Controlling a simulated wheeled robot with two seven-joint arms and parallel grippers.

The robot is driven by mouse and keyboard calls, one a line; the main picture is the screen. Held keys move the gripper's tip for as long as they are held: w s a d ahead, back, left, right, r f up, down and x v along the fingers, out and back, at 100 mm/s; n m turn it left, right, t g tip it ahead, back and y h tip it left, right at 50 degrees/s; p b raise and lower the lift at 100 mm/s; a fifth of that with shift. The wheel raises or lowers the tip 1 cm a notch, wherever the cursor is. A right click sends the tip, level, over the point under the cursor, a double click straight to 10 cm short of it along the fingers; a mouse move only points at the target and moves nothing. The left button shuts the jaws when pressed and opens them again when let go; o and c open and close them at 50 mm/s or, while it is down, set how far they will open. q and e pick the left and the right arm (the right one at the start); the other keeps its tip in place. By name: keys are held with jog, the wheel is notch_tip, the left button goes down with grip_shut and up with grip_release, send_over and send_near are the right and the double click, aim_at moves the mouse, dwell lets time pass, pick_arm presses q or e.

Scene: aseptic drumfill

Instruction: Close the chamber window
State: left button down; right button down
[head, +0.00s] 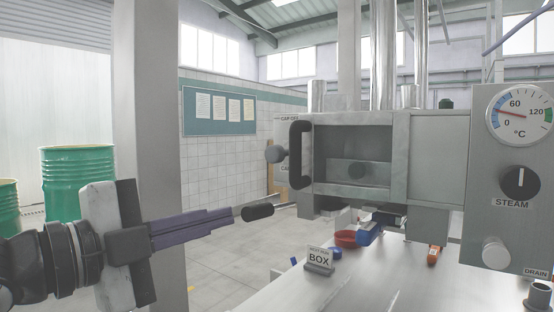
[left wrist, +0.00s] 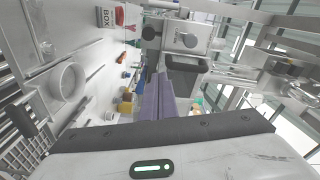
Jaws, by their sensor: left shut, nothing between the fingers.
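The metal chamber (head: 435,150) stands right of centre in the head view. Its window (head: 352,142) shows a dark interior with a round fitting low inside; I cannot tell whether a pane covers it. The fingers also show in the left wrist view (left wrist: 160,100), below the chamber (left wrist: 187,38). My right gripper is out of view.
A pillar (head: 148,110) and green drums (head: 77,180) stand left.

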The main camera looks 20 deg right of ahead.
pick_arm(q)
notch_tip(320, 180, up, 7)
jog(key=s+a+m, duration=0.1)
jog(key=s+m, duration=0.1)
jog(key=m, duration=0.1)
jog(key=b, duration=0.1)
send_near(290, 155)
jog(key=x, duration=0.6)
jog(key=shift+d, duration=0.25)
